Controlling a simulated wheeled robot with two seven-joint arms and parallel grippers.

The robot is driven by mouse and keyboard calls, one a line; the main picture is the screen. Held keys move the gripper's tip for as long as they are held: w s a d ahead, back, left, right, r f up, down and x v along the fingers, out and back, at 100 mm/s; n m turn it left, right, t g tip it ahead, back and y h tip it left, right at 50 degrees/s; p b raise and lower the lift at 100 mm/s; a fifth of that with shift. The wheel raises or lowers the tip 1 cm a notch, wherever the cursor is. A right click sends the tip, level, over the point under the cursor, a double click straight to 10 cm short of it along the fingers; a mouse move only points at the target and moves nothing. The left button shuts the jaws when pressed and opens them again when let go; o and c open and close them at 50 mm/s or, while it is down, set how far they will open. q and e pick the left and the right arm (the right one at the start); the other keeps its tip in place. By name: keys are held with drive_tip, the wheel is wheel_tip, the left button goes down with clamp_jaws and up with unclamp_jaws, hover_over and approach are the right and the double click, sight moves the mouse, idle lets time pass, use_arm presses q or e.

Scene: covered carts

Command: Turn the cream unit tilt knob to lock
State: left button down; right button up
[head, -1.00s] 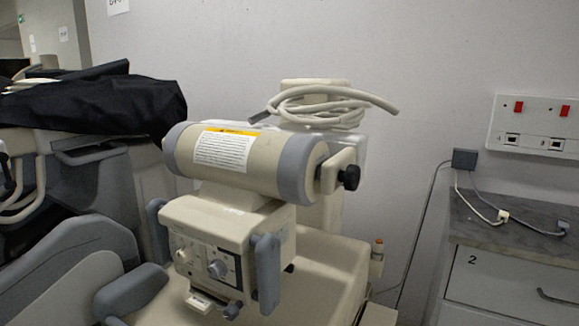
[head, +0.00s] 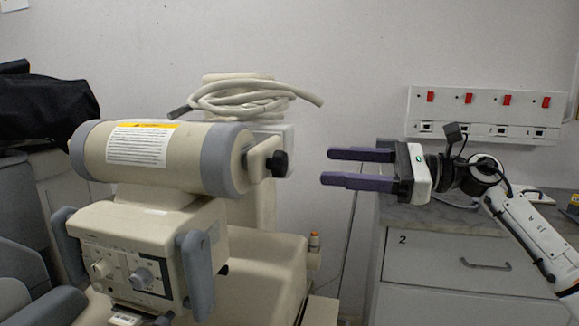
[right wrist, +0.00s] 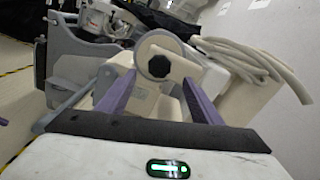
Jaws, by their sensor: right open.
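The cream unit (head: 150,165) stands at the left in the head view, with a horizontal cylinder that has grey end bands. Its black tilt knob (head: 277,164) sticks out from a cream bracket at the cylinder's right end. My right gripper (head: 326,167) is open and empty, its purple fingers pointing left at the knob with a gap between them and it. In the right wrist view the knob (right wrist: 159,67) lies ahead, between the two purple fingers (right wrist: 160,92). My left gripper is not in view.
A coiled cream hose (head: 245,98) lies behind the cylinder. A grey-topped cabinet (head: 440,215) marked 2 stands at the right under a wall socket panel (head: 485,115) with red switches. Black cloth (head: 45,110) covers something at the far left. Space between knob and gripper is clear.

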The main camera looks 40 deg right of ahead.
sight(286, 162)
drive_tip(key=p+x, duration=0.3)
drive_tip(key=x, duration=0.5)
drive_tip(key=shift+w+a+r, duration=0.15)
drive_tip(key=shift+w+a, duration=0.1)
drive_tip(key=shift+w+a+p, duration=0.45)
drive_tip(key=shift+f, duration=0.2)
drive_tip(key=c, duration=1.1)
